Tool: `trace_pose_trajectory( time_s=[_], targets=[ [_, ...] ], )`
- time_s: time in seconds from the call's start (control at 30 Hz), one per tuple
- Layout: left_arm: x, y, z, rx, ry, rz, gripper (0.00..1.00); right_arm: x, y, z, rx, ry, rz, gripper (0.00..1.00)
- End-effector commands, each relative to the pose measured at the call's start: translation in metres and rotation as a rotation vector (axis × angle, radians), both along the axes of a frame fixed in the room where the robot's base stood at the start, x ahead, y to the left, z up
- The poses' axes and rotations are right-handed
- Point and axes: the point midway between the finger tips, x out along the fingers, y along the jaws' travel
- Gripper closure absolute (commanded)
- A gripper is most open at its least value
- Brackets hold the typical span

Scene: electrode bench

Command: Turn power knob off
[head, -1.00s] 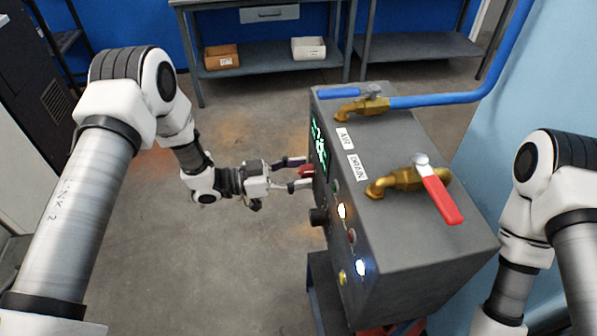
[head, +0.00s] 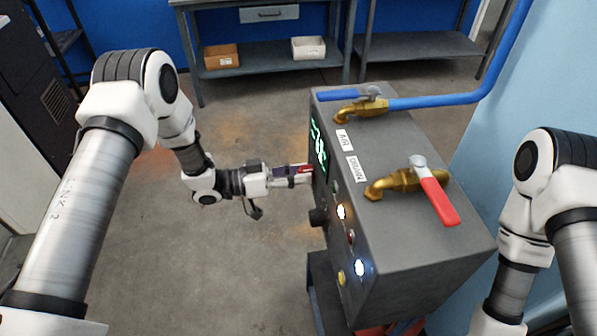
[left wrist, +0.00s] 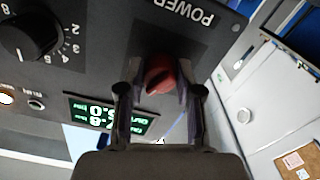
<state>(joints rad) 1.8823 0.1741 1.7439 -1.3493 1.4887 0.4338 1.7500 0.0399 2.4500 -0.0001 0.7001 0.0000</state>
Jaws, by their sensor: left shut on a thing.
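The red power knob (left wrist: 160,74) sits on the dark panel under the POWER label (left wrist: 180,12) in the left wrist view. My left gripper (left wrist: 160,92) is shut on it, one finger on each side. In the head view my left gripper (head: 300,172) reaches the left face of the grey box (head: 420,255), where a bit of red shows between the fingers. The knob's pointer and position marks cannot be read. My right arm shows at the right edge; its gripper is out of view.
A black dial (left wrist: 30,35) and a green-lit display (left wrist: 110,115) are near the knob. Lit buttons (head: 360,268) sit lower on the panel. On top are a brass valve with a red lever (head: 438,200) and one with a blue lever (head: 338,93). The floor left of the box is clear.

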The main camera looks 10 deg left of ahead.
Motion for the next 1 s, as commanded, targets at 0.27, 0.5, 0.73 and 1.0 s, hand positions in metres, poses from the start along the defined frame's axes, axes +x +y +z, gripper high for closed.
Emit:
trace_pose_trajectory(
  time_s=[0.27,0.5,0.73,1.0],
  targets=[
    [0.001,0.0,0.003,-0.102,0.238,0.002,1.0,0.0,0.0,0.007,0.0,0.0,0.0,0.6],
    [0.0,0.0,0.003,-0.19,0.447,0.002,1.0,0.0,0.0,0.012,0.0,0.0,0.0,0.6],
    [0.0,0.0,0.003,-0.274,0.65,0.002,1.0,0.0,0.0,0.016,0.0,0.0,0.0,0.6],
    [0.001,0.0,0.004,-0.371,0.879,0.003,1.0,0.0,0.0,0.021,0.0,0.0,0.0,0.6]
  ],
)
